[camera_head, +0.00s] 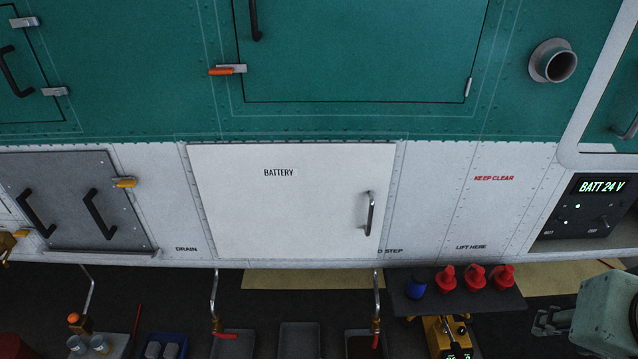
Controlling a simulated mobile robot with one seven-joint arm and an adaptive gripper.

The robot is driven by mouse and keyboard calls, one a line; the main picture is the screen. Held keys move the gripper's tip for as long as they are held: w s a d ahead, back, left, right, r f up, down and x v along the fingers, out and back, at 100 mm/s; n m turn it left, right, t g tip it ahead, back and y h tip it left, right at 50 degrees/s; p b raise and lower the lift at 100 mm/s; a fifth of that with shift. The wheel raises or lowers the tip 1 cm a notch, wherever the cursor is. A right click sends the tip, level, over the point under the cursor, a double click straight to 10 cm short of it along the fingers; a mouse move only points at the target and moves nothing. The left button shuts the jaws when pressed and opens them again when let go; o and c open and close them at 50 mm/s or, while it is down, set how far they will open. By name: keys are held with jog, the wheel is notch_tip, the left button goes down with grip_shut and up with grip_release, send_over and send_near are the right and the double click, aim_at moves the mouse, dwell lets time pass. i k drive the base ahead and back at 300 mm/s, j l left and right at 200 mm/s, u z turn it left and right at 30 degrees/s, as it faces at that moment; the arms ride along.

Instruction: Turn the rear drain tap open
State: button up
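Thin bent drain pipes hang below the white lower hull. The middle pipe ends in a tap (217,325) with a red lever (228,336) lying nearly sideways, above a grey tray. The right pipe ends in a tap (376,327) with a red lever (375,342) pointing down, above a dark tray. A third pipe (89,293) hangs at the left, ending near brass and orange parts. I cannot tell which tap is the rear one. My gripper (541,322) is at the lower right, its fingers apart and empty, far from the taps.
A dark shelf (415,303) with one blue and several red caps stands between my gripper and the right tap, above a yellow device (445,334). The battery door (290,205) is shut. Trays (300,338) and a blue bin (160,344) line the floor.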

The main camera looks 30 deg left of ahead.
aim_at(233, 336)
jog(key=u, duration=2.3)
jog(key=j+z, duration=0.15)
jog(key=j, duration=0.15)
jog(key=i+j+z, duration=0.1)
jog(key=j, duration=0.25)
jog(key=l+u, duration=0.5)
jog(key=l, duration=0.55)
jog(key=i+j+z, duration=0.2)
jog(key=z, duration=0.15)
jog(key=i+j+z, duration=0.2)
jog(key=z, duration=0.15)
jog(key=j+z, duration=0.1)
jog(key=j, duration=0.25)
jog(key=k+j, duration=0.1)
jog(key=j, duration=0.2)
jog(key=z, duration=0.05)
